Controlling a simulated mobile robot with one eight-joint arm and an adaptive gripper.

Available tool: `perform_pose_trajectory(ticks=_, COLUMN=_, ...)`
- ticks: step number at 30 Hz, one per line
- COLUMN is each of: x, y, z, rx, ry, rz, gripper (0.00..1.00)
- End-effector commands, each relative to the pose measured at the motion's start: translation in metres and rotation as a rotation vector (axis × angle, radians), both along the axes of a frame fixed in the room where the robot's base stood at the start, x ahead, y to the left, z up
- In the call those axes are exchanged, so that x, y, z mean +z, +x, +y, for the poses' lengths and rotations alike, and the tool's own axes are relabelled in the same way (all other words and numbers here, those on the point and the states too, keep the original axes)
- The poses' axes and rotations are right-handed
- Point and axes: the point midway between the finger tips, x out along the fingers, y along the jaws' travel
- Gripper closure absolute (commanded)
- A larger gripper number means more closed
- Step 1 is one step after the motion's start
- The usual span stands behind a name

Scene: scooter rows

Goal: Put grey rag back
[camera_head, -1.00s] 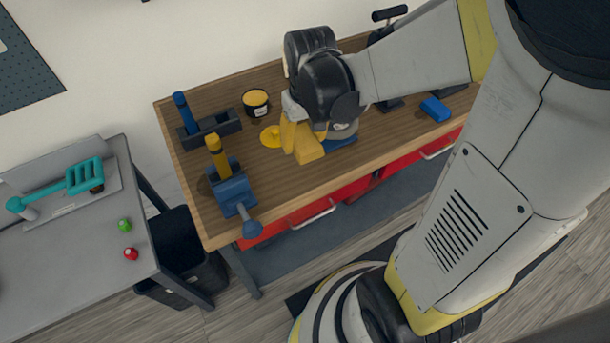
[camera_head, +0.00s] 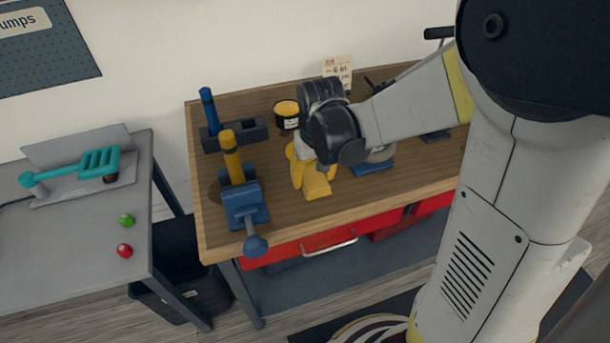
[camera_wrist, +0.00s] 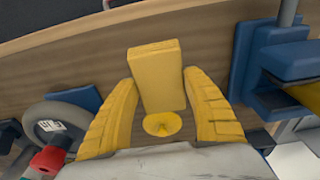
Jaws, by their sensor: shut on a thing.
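My gripper (camera_head: 312,172) has two yellow fingers, over the middle of the wooden workbench. They are shut on a yellow block (camera_head: 317,187); the wrist view shows this block (camera_wrist: 158,75) between the fingertips. A flat yellow round patch (camera_wrist: 163,124) lies behind the block in the wrist view; my gripper hides it in the head view. I cannot make out a grey rag for certain. A grey rounded thing (camera_head: 380,154) rests by a blue base (camera_head: 373,168) right of my gripper, partly hidden by my arm.
A blue vise (camera_head: 243,203) with a yellow upright handle stands at the bench's front left. A dark holder with a blue handle (camera_head: 208,108) and a yellow-topped tin (camera_head: 287,114) are behind. A grey side table (camera_head: 75,245) stands left. Bare bench lies between vise and block.

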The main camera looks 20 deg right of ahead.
Motion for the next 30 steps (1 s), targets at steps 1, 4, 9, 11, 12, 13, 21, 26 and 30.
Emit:
perform_pose_trajectory(ticks=1, x=-0.002, y=0.002, z=0.002, rx=0.0, ry=0.0, rz=0.0, gripper=0.67)
perform_pose_trajectory(ticks=4, x=-0.009, y=0.003, z=0.003, rx=0.0, ry=0.0, rz=0.0, gripper=0.67)
perform_pose_trajectory(ticks=9, x=-0.037, y=0.003, z=0.002, rx=0.0, ry=0.0, rz=0.0, gripper=0.67)
perform_pose_trajectory(ticks=11, x=-0.043, y=0.003, z=0.002, rx=0.0, ry=0.0, rz=0.0, gripper=0.67)
perform_pose_trajectory(ticks=12, x=-0.044, y=0.003, z=0.002, rx=0.0, ry=0.0, rz=0.0, gripper=0.67)
perform_pose_trajectory(ticks=13, x=-0.044, y=0.003, z=0.002, rx=0.0, ry=0.0, rz=0.0, gripper=0.67)
perform_pose_trajectory(ticks=21, x=-0.045, y=0.002, z=0.002, rx=0.0, ry=0.0, rz=0.0, gripper=0.67)
perform_pose_trajectory(ticks=26, x=-0.045, y=0.002, z=0.002, rx=0.0, ry=0.0, rz=0.0, gripper=0.22)
perform_pose_trajectory(ticks=30, x=-0.045, y=0.002, z=0.002, rx=0.0, ry=0.0, rz=0.0, gripper=0.22)
